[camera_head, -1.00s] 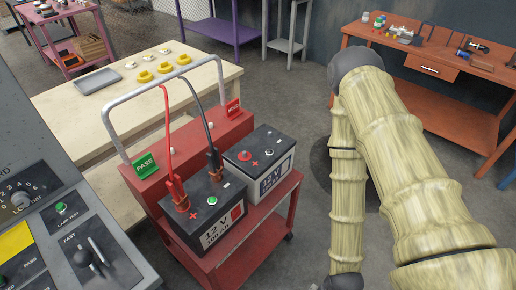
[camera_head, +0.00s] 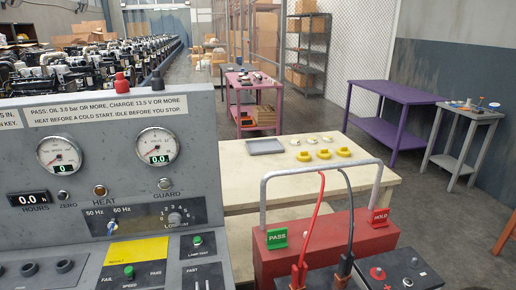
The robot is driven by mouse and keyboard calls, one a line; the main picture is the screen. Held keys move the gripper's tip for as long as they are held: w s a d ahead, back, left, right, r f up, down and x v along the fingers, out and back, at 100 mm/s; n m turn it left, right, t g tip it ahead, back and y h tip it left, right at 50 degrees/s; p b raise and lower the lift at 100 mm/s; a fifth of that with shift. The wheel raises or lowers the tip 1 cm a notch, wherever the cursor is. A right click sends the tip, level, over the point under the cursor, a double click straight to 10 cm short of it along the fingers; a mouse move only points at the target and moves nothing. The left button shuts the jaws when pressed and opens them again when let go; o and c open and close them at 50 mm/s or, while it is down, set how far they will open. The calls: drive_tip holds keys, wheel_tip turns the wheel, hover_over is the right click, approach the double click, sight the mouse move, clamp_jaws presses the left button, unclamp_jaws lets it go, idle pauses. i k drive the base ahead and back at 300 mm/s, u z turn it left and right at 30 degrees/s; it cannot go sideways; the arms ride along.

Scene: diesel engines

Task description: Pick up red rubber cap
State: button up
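A small red round piece (camera_head: 377,273), which looks like the red rubber cap, sits on top of the right dark battery (camera_head: 425,276) at the bottom right. A red plus mark is close below it. The battery is cut off by the lower picture edge. Another red knob-like cap (camera_head: 119,82) stands on top of the grey test console, beside a black one. I cannot tell for certain which red piece the task names. My gripper and arm are not in view now.
The red battery cart (camera_head: 275,263) has a grey hoop handle and red and black cables to the left battery. The grey console (camera_head: 140,215) fills the left. Behind stands a pale bench (camera_head: 245,190) with yellow parts and a tray. Open floor lies at right.

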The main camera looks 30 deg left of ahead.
sight(121, 85)
drive_tip(key=u, duration=1.85)
drive_tip(key=k, duration=1)
drive_tip(key=z, duration=0.95)
drive_tip(key=i, duration=0.9)
drive_tip(key=u, duration=0.7)
